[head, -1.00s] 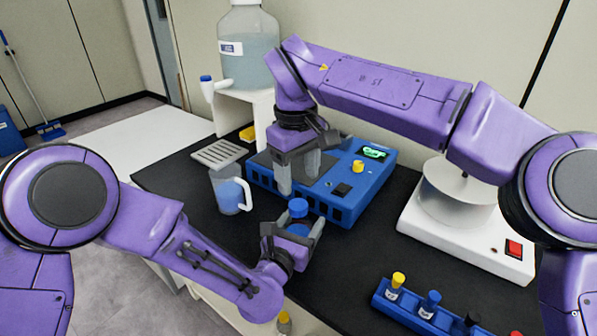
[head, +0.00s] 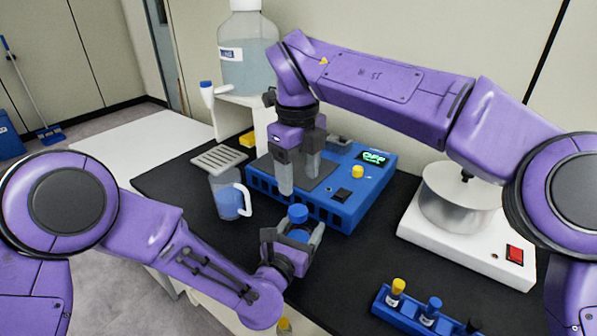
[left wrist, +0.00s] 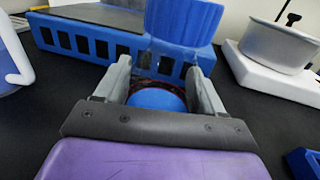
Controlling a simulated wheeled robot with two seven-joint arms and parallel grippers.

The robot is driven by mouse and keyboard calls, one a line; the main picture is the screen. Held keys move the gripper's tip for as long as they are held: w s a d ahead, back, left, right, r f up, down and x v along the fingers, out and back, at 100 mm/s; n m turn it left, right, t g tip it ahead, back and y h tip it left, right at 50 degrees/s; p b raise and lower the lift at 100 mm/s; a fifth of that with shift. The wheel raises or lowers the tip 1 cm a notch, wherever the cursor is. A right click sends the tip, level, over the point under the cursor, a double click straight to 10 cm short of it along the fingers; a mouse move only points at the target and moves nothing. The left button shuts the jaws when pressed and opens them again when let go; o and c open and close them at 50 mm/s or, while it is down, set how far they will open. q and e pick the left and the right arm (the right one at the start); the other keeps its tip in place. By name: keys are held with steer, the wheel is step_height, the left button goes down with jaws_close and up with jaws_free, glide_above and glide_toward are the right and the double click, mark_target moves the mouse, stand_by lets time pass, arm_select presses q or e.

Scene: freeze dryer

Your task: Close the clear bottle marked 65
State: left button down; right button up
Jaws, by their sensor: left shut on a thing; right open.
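My left gripper (head: 295,238) is shut on a small bottle (left wrist: 157,100) near the front of the blue machine. Blue shows between its fingers, in the bottle's body; no 65 mark is legible. A blue cap (head: 298,213) sits at the top of the held bottle; it shows large and ribbed in the left wrist view (left wrist: 183,22). I cannot tell whether it is seated or only resting there. My right gripper (head: 301,178) is open and points down over the blue machine, a little behind and above the cap, its fingers apart and empty.
The blue machine (head: 345,203) has a display reading OFF. A pitcher of blue liquid (head: 228,200) stands left. A white hotplate with a pot (head: 462,200) is at right. A blue rack (head: 400,310) of capped bottles is at front right. Black counter lies between.

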mark_target(298, 210)
steer(key=n, duration=0.6)
steer(key=shift+n, duration=0.3)
steer(key=n, duration=0.8)
steer(key=shift+s+n, duration=0.1)
steer(key=shift+n, duration=0.2)
steer(key=n, duration=0.4)
steer(key=shift+a, duration=0.1)
step_height(298, 210, down, 8)
